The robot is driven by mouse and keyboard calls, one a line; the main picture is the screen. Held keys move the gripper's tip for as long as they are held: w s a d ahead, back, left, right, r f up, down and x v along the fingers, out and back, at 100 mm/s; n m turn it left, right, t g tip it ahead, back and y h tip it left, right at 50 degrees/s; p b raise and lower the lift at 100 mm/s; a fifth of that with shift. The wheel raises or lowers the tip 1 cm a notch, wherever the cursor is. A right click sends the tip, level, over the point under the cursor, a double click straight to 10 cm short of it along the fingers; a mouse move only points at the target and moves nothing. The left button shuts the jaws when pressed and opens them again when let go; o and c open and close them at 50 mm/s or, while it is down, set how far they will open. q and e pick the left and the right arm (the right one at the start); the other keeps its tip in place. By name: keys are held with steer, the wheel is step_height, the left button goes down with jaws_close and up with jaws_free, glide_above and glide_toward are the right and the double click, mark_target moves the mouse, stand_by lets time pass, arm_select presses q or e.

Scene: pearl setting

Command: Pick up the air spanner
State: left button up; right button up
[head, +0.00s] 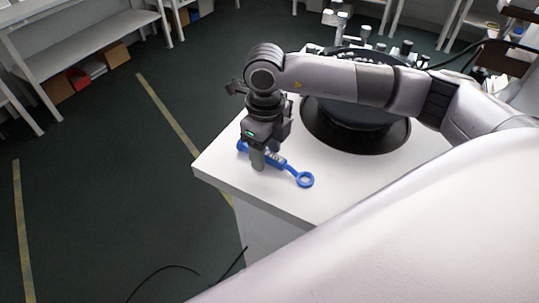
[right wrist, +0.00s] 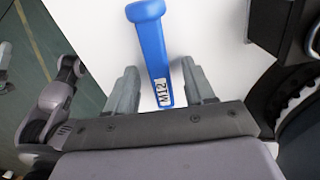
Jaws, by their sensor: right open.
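The air spanner (head: 303,179) is blue and lies near the front left corner of a white table top (head: 330,197). Its ring end shows to the right of my right gripper (head: 260,160), and its other end shows to the left. The gripper partly hides its middle. In the right wrist view, the blue spanner (right wrist: 151,45) carries a white label reading "M12" and runs between the two grey fingers of my right gripper (right wrist: 160,85). The fingers are open, with a gap on each side of it.
A round black-based fixture (head: 355,125) stands on the table behind my right arm. The table's left edge is close to the spanner. Dark floor with yellow lines (head: 170,110) lies to the left, with shelves (head: 95,65) beyond.

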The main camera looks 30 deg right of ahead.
mark_target(266, 153)
jaws_close()
steer(key=shift+r, duration=0.15)
step_height(266, 153, up, 20)
stand_by(0.5)
steer(key=shift+a, duration=0.1)
stand_by(0.7)
